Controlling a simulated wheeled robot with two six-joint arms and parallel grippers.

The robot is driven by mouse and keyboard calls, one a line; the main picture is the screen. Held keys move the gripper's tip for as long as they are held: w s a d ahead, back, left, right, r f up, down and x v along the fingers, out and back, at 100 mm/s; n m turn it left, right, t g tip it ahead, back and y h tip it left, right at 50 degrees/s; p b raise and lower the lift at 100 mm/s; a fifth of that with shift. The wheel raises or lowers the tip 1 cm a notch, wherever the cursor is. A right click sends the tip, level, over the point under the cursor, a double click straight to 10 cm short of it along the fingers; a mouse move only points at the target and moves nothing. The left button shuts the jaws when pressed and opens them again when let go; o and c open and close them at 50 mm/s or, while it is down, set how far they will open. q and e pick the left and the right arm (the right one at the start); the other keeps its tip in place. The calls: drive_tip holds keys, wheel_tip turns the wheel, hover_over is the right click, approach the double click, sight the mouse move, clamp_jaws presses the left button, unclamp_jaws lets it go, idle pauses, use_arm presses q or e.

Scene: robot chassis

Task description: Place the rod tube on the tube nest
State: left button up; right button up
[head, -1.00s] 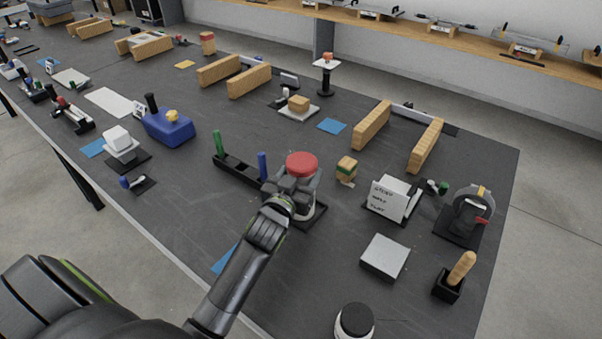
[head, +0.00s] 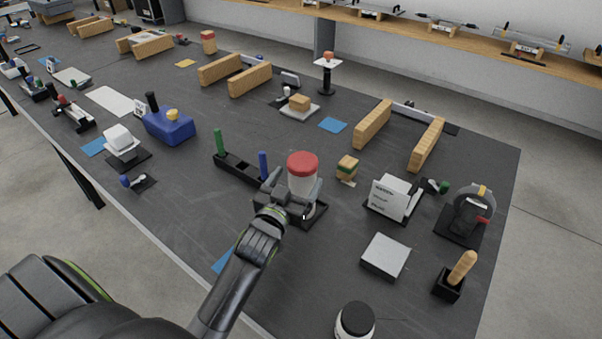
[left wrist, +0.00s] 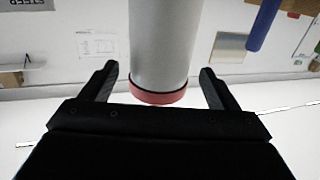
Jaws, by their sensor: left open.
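A white tube with a red cap (head: 302,168), which looks like the rod tube, stands upright over a black square base (head: 318,213). This base may be the tube nest; the tube's foot is partly hidden by my gripper. My left gripper (head: 290,200) is open at the tube's near side, low on its body. In the left wrist view the pale tube (left wrist: 162,45), with a red rim at its lower end, stands between the two spread fingers (left wrist: 158,75), with a gap at each side. My right gripper is not in view.
A black rack (head: 238,170) with a green rod and a blue rod stands just left of the tube. A small striped block (head: 347,168), a white card stand (head: 392,197) and a grey plate (head: 385,256) lie to the right.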

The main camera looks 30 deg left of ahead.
use_arm(q)
drive_tip(key=s, duration=0.8)
drive_tip(key=shift+s+d, duration=0.2)
drive_tip(key=shift+d, duration=0.25)
